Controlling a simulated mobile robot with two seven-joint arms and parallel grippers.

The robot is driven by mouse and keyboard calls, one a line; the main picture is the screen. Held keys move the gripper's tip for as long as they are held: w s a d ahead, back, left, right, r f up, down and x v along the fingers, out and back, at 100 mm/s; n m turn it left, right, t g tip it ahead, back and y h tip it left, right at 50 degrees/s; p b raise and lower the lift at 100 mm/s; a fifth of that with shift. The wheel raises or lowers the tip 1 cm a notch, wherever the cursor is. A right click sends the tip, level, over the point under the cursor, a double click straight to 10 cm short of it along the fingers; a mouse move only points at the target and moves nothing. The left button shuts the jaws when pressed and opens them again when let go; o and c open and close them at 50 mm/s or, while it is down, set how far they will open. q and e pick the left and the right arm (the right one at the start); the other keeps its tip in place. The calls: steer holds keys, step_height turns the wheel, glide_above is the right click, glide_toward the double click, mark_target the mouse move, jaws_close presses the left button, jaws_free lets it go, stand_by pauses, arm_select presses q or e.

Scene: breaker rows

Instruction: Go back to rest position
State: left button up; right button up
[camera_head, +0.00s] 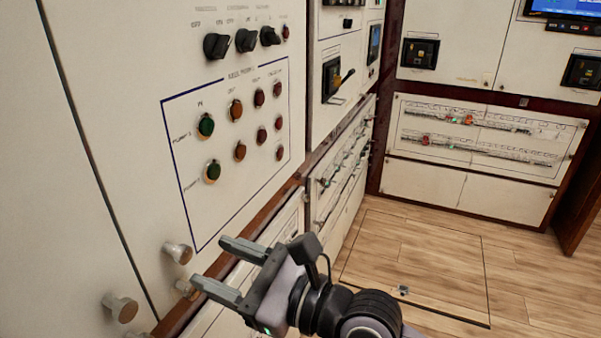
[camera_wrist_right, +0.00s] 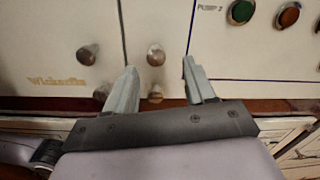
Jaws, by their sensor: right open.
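My right gripper (camera_head: 228,270) is open and empty in the head view, low in front of the left cabinet panel. Its two grey fingers point left toward the round knobs. In the right wrist view the gripper (camera_wrist_right: 160,88) shows with its fingers spread and nothing between them but the background panel and knobs. I cannot tell from the pictures whether a finger touches the panel. My left gripper is not in view.
Metal knobs (camera_head: 121,308) stick out of the white cabinet (camera_head: 90,220) by the fingers. A push-button panel (camera_head: 235,150) and black rotary switches (camera_head: 215,46) are above. Breaker rows (camera_head: 475,135) line the back wall. Wooden floor (camera_head: 440,260) is open at right.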

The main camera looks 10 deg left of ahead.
steer(key=w+d+f+m+t+h, duration=0.2)
steer(key=d+f+m+t, duration=0.3)
steer(key=m, duration=0.6)
steer(key=w+d+f+m+t+h, duration=0.2)
steer(key=d+m+t, duration=0.2)
steer(key=d+m, duration=0.55)
steer(key=w+d+f+m+t+h, duration=0.25)
steer(key=d+m+t, duration=0.2)
steer(key=m, duration=0.75)
steer(key=s+d+f+m+g+h, duration=0.3)
steer(key=s+d+f+m, duration=0.4)
steer(key=f, duration=0.5)
steer(key=s+d+f+m+g+h, duration=0.4)
steer(key=s+d+f+m+h, duration=0.2)
steer(key=d+f+m, duration=0.5)
steer(key=shift+s+f+m, duration=0.35)
steer(key=shift+s+m, duration=0.1)
steer(key=shift+s, duration=0.45)
